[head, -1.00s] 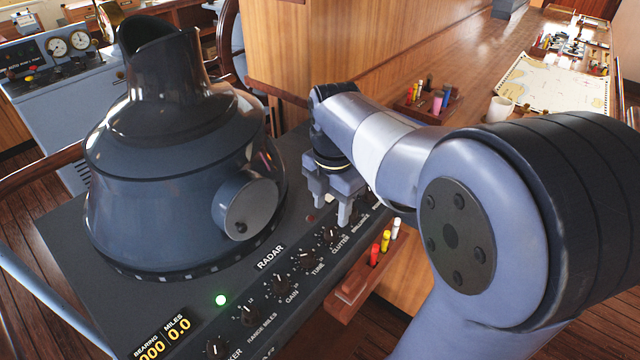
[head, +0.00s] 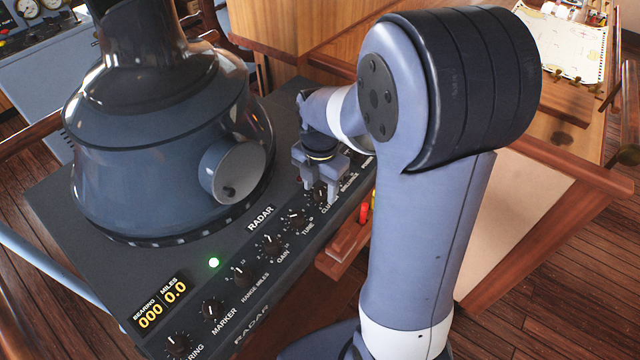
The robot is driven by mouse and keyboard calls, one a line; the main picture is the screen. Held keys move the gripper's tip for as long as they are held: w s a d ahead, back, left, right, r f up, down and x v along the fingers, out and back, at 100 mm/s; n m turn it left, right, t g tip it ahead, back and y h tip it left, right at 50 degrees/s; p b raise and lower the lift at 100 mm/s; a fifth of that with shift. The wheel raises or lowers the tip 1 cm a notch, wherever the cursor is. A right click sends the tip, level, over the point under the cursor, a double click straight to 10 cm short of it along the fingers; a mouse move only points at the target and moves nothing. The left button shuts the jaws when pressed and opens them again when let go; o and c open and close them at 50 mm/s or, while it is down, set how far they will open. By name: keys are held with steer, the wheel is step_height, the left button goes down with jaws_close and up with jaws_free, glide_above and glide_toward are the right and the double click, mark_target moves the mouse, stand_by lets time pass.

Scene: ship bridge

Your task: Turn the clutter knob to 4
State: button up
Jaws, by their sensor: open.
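The clutter knob (head: 320,196) is a small dark knob in the slanting row on the radar console (head: 105,297), beside the "CLUTTER" label. In the head view it is largely hidden by my gripper, and its pointer setting is not readable. My gripper (head: 321,192) points down over this knob with its two grey fingers apart. The fingertips appear to be on either side of the knob; whether they touch it I cannot tell.
The tune knob (head: 296,218) and gain knob (head: 270,245) are close on the near-left side. The big radar hood (head: 150,150) rises to the left of my gripper. A wooden rack (head: 343,240) with coloured markers hangs on the console's right edge.

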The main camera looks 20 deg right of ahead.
steer(key=shift+f, duration=0.1)
steer(key=c, duration=1)
steer(key=shift+m, duration=0.3)
steer(key=m, duration=0.4)
steer(key=shift+m+b, duration=0.3)
steer(key=m, duration=0.5)
steer(key=shift+m, duration=0.3)
steer(key=m, duration=0.5)
steer(key=shift+b, duration=0.35)
steer(key=m, duration=0.5)
steer(key=shift+m, duration=0.3)
